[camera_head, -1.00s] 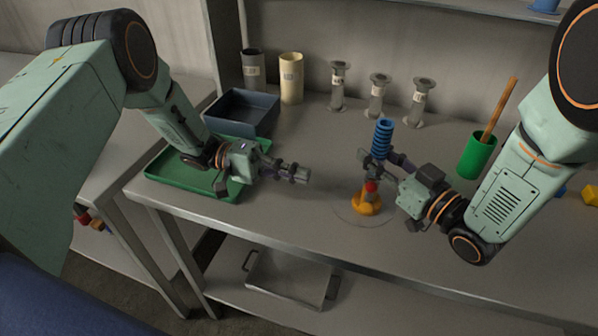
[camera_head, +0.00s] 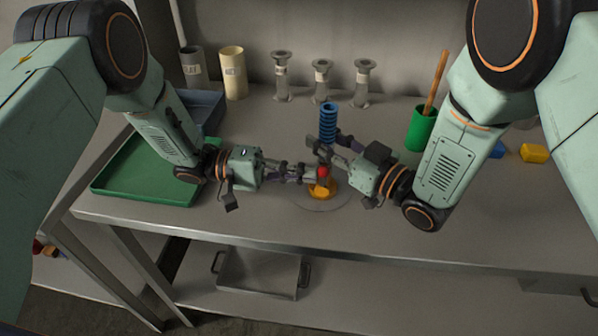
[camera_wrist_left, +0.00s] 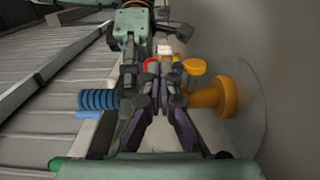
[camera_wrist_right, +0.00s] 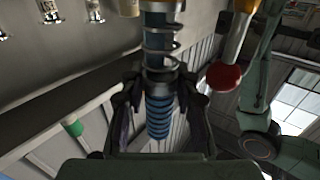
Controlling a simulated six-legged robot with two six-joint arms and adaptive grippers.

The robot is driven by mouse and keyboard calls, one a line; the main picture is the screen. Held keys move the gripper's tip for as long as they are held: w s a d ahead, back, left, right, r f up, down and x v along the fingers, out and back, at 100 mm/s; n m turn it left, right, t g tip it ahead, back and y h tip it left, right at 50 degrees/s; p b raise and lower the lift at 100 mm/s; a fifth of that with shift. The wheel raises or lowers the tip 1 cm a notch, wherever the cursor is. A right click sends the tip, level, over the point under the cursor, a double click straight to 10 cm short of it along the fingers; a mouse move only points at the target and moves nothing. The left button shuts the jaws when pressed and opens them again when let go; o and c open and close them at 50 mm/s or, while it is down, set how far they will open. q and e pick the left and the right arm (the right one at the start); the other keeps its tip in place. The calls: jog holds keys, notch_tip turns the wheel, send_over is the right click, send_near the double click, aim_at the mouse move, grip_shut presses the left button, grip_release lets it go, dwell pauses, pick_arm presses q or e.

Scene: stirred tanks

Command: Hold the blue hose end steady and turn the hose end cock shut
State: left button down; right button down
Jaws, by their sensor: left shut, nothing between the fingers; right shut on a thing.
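The blue hose end (camera_head: 328,122) stands upright as a ribbed coil above an orange base (camera_head: 323,188). A red knob (camera_head: 323,172), seemingly the cock's handle, sits low beside it. My right gripper (camera_head: 322,150) is shut around the hose end; the right wrist view shows the blue coil (camera_wrist_right: 158,115) between its fingers and the red knob (camera_wrist_right: 223,76) to the right. My left gripper (camera_head: 311,174) is shut and empty, with its tips right beside the red knob. In the left wrist view, my fingers (camera_wrist_left: 160,78) partly hide the knob; contact cannot be told.
A green tray (camera_head: 150,192) and a dark blue bin (camera_head: 203,108) lie at the left. Two cups and several glass fittings (camera_head: 320,80) stand along the back. A green pot (camera_head: 420,128) with a wooden handle and a yellow block (camera_head: 535,153) are at the right.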

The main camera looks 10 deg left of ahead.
aim_at(323, 169)
pick_arm(q)
jog(key=shift+d+r+y, duration=0.1)
jog(key=shift+d+y, duration=0.15)
jog(key=shift+y, duration=0.45)
jog(key=shift+d+r+y, duration=0.3)
jog(key=shift+d+y, duration=0.55)
jog(key=shift+y, duration=0.35)
jog(key=shift+d+r+y, duration=0.3)
jog(key=shift+d+y, duration=0.5)
jog(key=shift+y, duration=0.4)
jog(key=shift+d, duration=0.25)
jog(key=shift+r, duration=0.1)
jog(key=shift+r, duration=0.8)
